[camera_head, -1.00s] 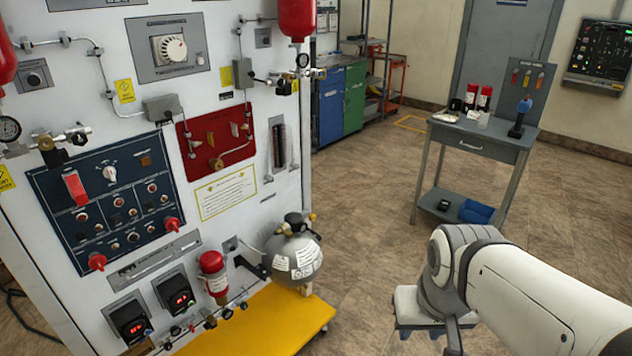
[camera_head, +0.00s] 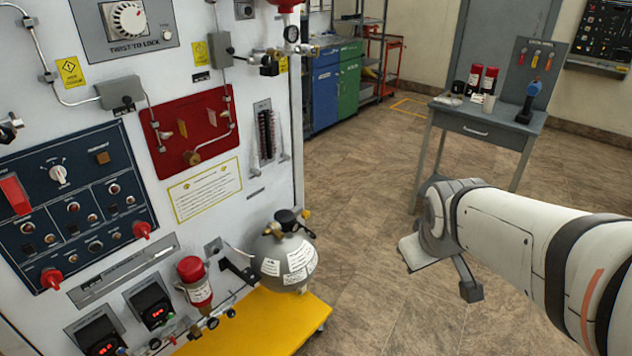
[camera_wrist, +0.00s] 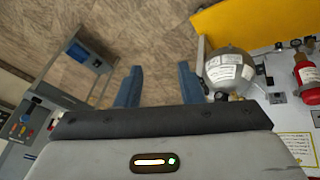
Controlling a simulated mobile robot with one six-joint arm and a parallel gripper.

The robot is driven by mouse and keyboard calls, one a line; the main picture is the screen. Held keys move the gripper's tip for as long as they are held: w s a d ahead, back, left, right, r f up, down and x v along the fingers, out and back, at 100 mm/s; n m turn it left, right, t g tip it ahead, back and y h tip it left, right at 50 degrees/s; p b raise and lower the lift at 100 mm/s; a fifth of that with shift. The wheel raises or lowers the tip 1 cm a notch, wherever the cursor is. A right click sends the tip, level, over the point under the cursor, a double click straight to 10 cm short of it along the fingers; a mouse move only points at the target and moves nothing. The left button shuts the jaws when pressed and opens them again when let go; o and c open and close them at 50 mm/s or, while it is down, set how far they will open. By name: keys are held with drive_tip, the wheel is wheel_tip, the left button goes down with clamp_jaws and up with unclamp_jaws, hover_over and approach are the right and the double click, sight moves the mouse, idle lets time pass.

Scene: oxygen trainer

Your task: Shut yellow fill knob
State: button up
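A grey round tank (camera_head: 285,259) with white labels stands at the lower right end of the white panel. On its top are a black cap (camera_head: 287,218) and a small yellow knob (camera_head: 304,213), which may be the fill knob; its setting is too small to tell. The tank also shows in the wrist view (camera_wrist: 230,70), where I cannot make out the yellow knob clearly. My gripper (camera_wrist: 158,86) is open and empty, its two blue fingers apart over the floor. The tank lies just right of the fingers in the wrist view, and nothing touches them.
A yellow platform (camera_head: 262,318) juts out under the tank. A red-topped bottle (camera_head: 194,283) stands left of the tank. A grey table (camera_head: 497,122) with red bottles stands at the back right. Floor between the panel and my arm is clear.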

sight(308, 216)
drive_tip(key=w+a+f+n+t+y+b, duration=0.15)
drive_tip(key=w+f+n+t+b, duration=0.3)
drive_tip(key=w, duration=0.45)
drive_tip(key=w+a+f+n+t+y+b, duration=0.1)
drive_tip(key=w+a+f+n+b, duration=0.15)
drive_tip(key=w+n+b, duration=0.45)
drive_tip(key=w+a+f+n+t+y+b, duration=0.1)
drive_tip(key=w+f+n+t+b, duration=0.2)
drive_tip(key=w+n, duration=0.65)
drive_tip(key=w+a+f+n+g+y+b, duration=0.1)
drive_tip(key=w+a+f+n+y+b, duration=0.2)
drive_tip(key=a+n, duration=0.3)
drive_tip(key=w+a+f+n+y+b, duration=0.4)
drive_tip(key=w+a+f+n+y, duration=0.1)
drive_tip(key=a+n, duration=0.1)
drive_tip(key=w+a+f+n+g+y+b, duration=0.1)
drive_tip(key=w+a+f+n+y+b, duration=0.2)
drive_tip(key=w+a+f+n+y, duration=0.1)
drive_tip(key=shift+w+a+f+n+g, duration=0.1)
drive_tip(key=shift+a+f+n+g, duration=0.15)
drive_tip(key=shift+a+n, duration=0.35)
drive_tip(key=shift+a+f+n+g, duration=0.1)
drive_tip(key=shift+a+f+n, duration=0.25)
drive_tip(key=shift+a, duration=0.45)
drive_tip(key=shift+c, duration=0.4)
drive_tip(key=c, duration=0.6)
